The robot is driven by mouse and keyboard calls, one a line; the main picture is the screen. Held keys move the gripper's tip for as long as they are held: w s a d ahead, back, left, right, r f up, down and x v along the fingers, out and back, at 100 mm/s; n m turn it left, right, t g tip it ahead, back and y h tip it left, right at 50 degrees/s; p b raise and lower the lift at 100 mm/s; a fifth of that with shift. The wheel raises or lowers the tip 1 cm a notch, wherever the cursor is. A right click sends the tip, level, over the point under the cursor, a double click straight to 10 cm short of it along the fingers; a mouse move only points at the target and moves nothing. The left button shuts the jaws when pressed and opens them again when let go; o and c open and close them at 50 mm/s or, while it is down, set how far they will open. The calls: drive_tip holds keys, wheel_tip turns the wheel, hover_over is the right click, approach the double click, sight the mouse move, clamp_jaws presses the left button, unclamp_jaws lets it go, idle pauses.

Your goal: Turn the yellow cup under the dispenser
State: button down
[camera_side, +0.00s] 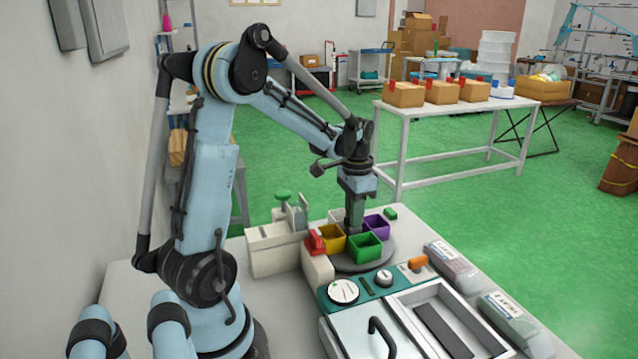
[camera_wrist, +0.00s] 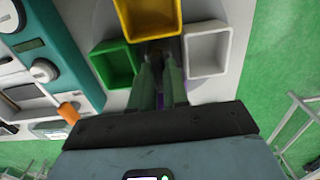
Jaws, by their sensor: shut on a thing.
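The yellow cup (camera_side: 331,239) is a square open box on a round grey turntable (camera_side: 378,262). It sits beside a red part (camera_side: 314,243) on a cream stand, next to a cream machine with a green knob (camera_side: 270,250), which may be the dispenser. In the wrist view the yellow cup (camera_wrist: 148,20) is at the top, ahead of the fingers. A green cup (camera_side: 365,247), a purple cup (camera_side: 377,226) and a white cup (camera_wrist: 208,52) share the turntable. My gripper (camera_side: 354,230) points down at its middle, shut on a dark centre knob (camera_wrist: 151,50), mostly hidden by the fingers.
A teal panel with dials (camera_side: 343,291) and a metal tray (camera_side: 450,322) fill the bench in front. Two wrapped packs (camera_side: 452,265) lie to the right. A small green block (camera_side: 390,213) lies behind the turntable. A white table with boxes (camera_side: 440,110) stands farther back.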

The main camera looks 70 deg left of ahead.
drive_tip(key=c, duration=1.1)
unclamp_jaws()
wheel_tip(320, 180, up, 12)
drive_tip(key=shift+r, duration=0.1)
drive_tip(key=s+d+f+t, duration=0.1)
drive_tip(key=d+t, duration=0.1)
drive_tip(key=d, duration=0.4)
drive_tip(key=s+d+f+t, duration=0.2)
drive_tip(key=d, duration=0.5)
drive_tip(key=s+d+f+t, duration=0.1)
drive_tip(key=d+f+t, duration=0.1)
drive_tip(key=d, duration=0.5)
drive_tip(key=shift+s+d+f+t, duration=0.2)
drive_tip(key=shift+s+d+t, duration=0.1)
drive_tip(key=shift+t, duration=0.3)
